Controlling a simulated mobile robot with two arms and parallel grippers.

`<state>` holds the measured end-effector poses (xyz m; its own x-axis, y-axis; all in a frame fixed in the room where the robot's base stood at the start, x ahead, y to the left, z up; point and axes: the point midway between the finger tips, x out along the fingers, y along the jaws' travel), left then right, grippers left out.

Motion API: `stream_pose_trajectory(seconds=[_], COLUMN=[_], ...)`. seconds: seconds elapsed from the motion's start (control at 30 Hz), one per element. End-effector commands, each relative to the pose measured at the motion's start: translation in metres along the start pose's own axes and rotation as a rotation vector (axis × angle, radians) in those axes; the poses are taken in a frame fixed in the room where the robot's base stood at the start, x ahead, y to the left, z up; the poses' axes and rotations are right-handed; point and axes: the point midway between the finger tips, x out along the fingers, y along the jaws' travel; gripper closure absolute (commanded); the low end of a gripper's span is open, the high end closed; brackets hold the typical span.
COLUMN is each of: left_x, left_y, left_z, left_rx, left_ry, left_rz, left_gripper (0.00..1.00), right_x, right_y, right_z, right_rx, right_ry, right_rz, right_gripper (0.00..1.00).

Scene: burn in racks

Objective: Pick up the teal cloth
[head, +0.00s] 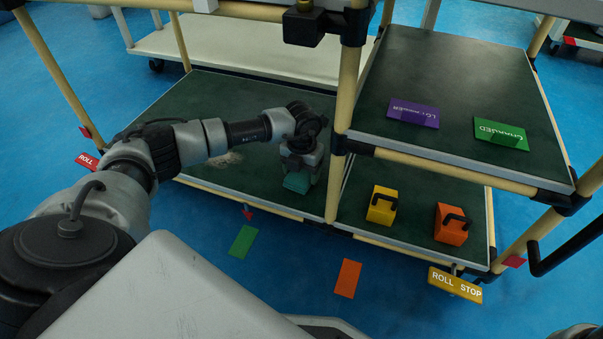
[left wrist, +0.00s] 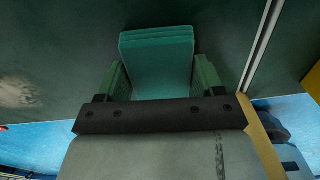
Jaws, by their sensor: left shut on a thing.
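The teal cloth (head: 297,181) is a folded block low on the dark green lower shelf (head: 262,105) of the rack, left of the yellow post. My left gripper (head: 299,172) reaches down over it from above and is shut on it. In the left wrist view the cloth (left wrist: 158,62) shows its folded layers between the two green fingers (left wrist: 160,80). I cannot tell whether the cloth touches the shelf or hangs just above it. My right gripper is not in view.
Purple (head: 413,113) and green (head: 501,133) labels lie on the upper shelf. A yellow post (head: 346,110) stands close right of my gripper. A pale smudge (head: 222,159) marks the left shelf.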

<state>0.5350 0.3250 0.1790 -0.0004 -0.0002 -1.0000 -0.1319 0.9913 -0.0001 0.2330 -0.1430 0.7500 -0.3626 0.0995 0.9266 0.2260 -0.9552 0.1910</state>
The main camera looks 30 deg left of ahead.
Motion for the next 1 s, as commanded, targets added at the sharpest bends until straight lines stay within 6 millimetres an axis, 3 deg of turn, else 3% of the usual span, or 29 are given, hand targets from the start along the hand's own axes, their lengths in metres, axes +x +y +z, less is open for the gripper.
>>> stream_pose_trajectory(seconds=[0.27,0.7,1.0], left_x=[-0.021,-0.095,-0.1], left_y=[0.0,0.0,0.0], left_z=[0.0,0.0,0.0], left_rx=[0.0,0.0,0.0], left_ry=[-0.001,-0.001,-0.001], left_rz=[0.0,0.0,0.0], left_gripper=[0.55,0.55,0.55], right_x=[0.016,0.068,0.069], right_y=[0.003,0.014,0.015], right_z=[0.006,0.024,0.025], right_rx=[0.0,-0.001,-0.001], right_ry=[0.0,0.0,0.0], right_rz=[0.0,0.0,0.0], right_gripper=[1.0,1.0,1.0])
